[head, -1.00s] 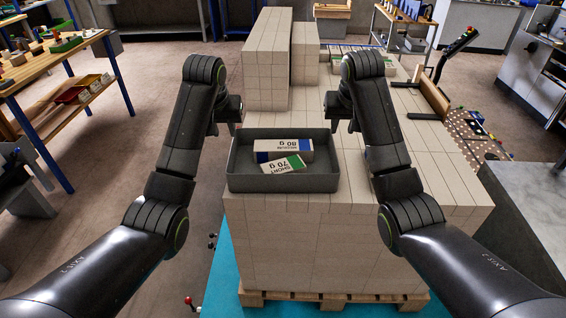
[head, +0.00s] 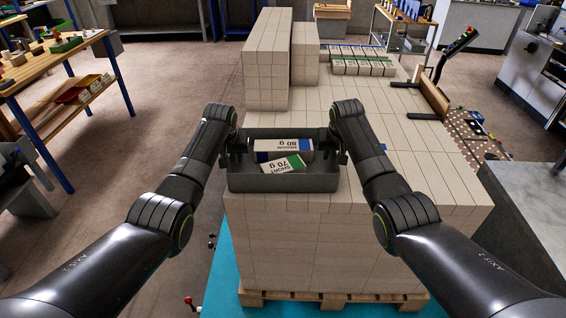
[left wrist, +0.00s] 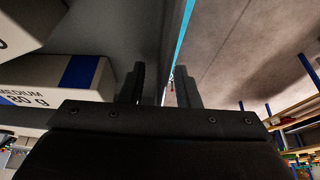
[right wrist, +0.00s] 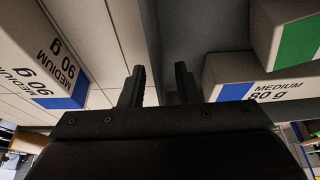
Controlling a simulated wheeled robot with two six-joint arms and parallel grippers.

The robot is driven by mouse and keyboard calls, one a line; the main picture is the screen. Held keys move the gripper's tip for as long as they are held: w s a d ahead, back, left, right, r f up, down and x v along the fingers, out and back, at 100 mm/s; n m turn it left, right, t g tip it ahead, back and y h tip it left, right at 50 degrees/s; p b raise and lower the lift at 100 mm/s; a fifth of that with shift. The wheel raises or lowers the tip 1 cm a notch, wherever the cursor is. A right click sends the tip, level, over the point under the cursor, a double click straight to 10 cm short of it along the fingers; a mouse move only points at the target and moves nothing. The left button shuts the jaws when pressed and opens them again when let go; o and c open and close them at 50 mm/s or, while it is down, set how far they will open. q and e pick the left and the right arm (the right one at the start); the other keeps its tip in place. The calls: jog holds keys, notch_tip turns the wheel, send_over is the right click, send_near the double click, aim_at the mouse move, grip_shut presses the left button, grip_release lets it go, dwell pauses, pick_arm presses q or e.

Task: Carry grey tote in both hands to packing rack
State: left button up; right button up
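The grey tote (head: 285,183) sits level on top of the stack of pale blocks, near its front edge. It holds a ream marked 80 g with a blue band (head: 298,144) and a ream marked 70 g with a green band (head: 281,165). My left gripper (head: 235,152) is at the tote's left end, its fingers apart on either side of the end wall in the left wrist view (left wrist: 162,85). My right gripper (head: 338,152) is at the right end, its fingers likewise apart astride the wall in the right wrist view (right wrist: 160,85). I cannot identify the packing rack.
The stack (head: 330,235) stands on a wooden pallet (head: 335,300), with a taller block stack (head: 266,65) behind the tote. A ream marked 90 g (right wrist: 45,75) lies just outside the tote's right end.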

pick_arm(q)
jog(key=shift+w+f, duration=0.1)
jog(key=shift+f, duration=0.15)
pick_arm(e)
jog(key=shift+w+f, duration=0.15)
jog(key=shift+f, duration=0.15)
pick_arm(q)
grip_shut()
pick_arm(e)
grip_shut()
pick_arm(q)
jog(key=shift+r, duration=0.1)
pick_arm(e)
jog(key=shift+r, duration=0.15)
